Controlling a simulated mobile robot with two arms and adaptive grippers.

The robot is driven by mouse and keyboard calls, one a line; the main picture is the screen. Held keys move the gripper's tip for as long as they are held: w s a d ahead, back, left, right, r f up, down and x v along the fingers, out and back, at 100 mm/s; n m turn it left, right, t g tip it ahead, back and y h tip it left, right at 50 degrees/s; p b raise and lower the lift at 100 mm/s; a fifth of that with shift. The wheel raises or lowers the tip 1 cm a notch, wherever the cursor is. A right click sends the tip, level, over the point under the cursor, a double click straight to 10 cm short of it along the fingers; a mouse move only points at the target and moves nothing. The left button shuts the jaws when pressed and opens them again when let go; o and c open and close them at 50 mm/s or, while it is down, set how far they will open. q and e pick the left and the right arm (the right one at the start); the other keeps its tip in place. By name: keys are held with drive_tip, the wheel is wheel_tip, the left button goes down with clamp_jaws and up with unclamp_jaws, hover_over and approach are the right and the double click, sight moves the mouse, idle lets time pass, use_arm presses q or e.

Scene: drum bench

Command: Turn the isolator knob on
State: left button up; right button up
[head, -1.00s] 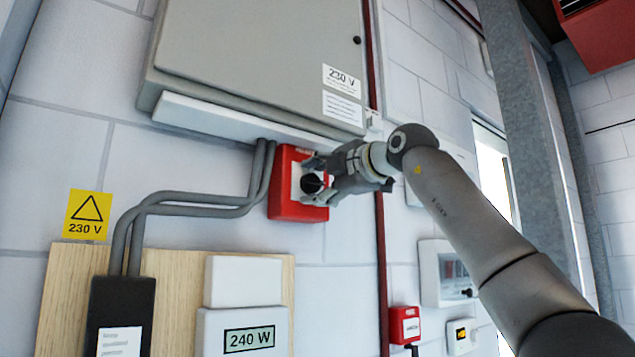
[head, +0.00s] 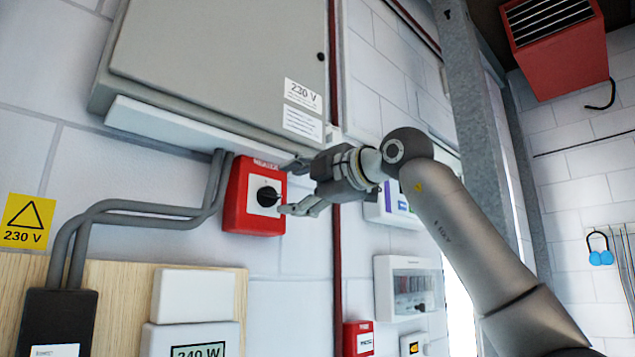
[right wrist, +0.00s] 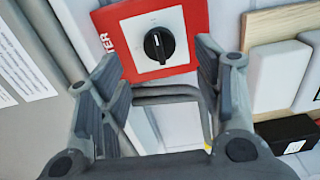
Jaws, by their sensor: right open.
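The isolator is a red box (head: 252,200) on the wall below the grey cabinet, with a white plate and a black round knob (head: 267,196). In the right wrist view the knob (right wrist: 158,46) faces me at the top centre, its white mark toward the top of the picture. My right gripper (head: 290,187) is open and empty, just right of the knob. Its fingers are spread above and below the knob's level and appear apart from it. In the right wrist view the gripper (right wrist: 157,62) has one finger on either side of the knob. My left gripper is not in view.
The grey cabinet (head: 215,65) with a 230 V label overhangs the box. Grey conduits (head: 145,208) run to its left. A wooden board (head: 118,290) with a meter is at lower left. A white breaker box (head: 408,285) and a small red box (head: 357,338) are lower right.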

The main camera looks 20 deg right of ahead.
drive_tip(key=v, duration=0.5)
drive_tip(key=shift+s+d, duration=0.1)
drive_tip(key=shift+s, duration=0.15)
